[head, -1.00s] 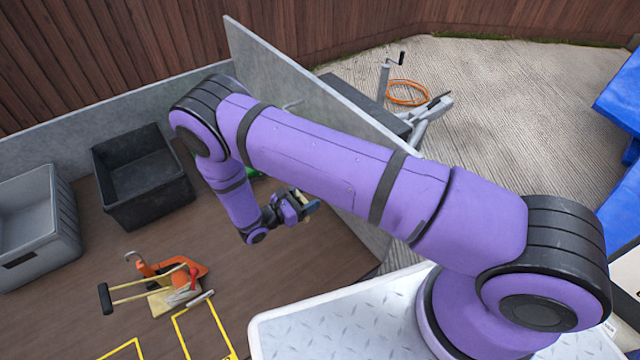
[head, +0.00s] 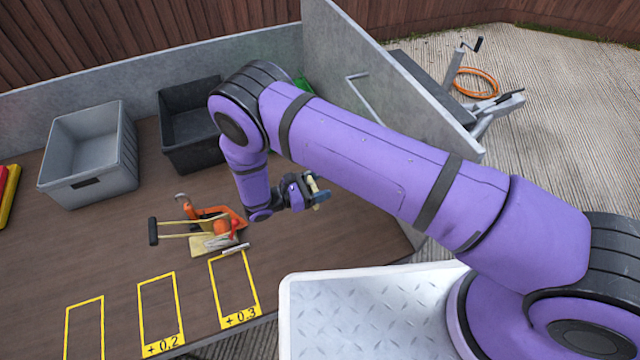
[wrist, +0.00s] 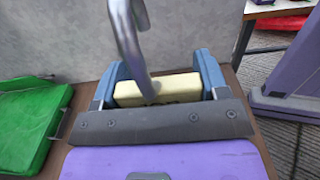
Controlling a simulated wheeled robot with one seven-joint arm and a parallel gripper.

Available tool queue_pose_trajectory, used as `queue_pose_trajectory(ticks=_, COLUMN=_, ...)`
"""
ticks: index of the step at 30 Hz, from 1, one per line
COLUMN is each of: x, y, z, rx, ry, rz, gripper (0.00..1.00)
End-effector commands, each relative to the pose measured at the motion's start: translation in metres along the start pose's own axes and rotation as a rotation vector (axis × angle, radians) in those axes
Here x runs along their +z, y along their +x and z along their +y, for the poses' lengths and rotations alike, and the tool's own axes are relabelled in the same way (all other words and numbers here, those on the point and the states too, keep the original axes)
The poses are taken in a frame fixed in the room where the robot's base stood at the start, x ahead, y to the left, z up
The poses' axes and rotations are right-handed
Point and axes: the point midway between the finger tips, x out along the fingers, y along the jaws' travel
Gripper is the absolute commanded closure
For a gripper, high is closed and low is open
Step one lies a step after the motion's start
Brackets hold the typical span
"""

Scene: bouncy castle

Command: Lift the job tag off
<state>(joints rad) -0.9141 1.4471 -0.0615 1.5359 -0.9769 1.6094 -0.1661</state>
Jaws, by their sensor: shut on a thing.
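My gripper (wrist: 158,92) is shut on a pale yellow block-like piece, which I take for the job tag (wrist: 180,84). In the wrist view the tag lies between my two blue fingers, its lower part hidden by the dark gripper body. A bent grey metal hook (wrist: 127,35) comes down in front of the tag, its lower end overlapping it. I cannot tell whether the hook still passes through the tag. In the head view my gripper (head: 312,190) is above the brown bench, with the tag (head: 321,197) small at its tips.
A grey bin (head: 90,185) and a black bin (head: 190,150) stand along the back wall. An orange-handled tool (head: 215,222) lies on the bench (head: 110,245) near yellow marked boxes (head: 160,312). A green object (wrist: 30,120) is left of my gripper. The grey panel (head: 400,95) edges the bench.

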Motion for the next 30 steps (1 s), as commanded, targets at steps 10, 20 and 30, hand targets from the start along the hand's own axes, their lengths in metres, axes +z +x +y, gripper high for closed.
queue_pose_trajectory(ticks=10, x=0.014, y=0.000, z=0.000, rx=0.000, ry=0.001, rz=0.001, gripper=0.55)
queue_pose_trajectory(ticks=20, x=0.030, y=0.000, z=0.000, rx=0.000, ry=0.001, rz=0.000, gripper=0.55)
queue_pose_trajectory(ticks=30, x=0.048, y=0.000, z=0.000, rx=0.000, ry=0.001, rz=0.000, gripper=0.55)
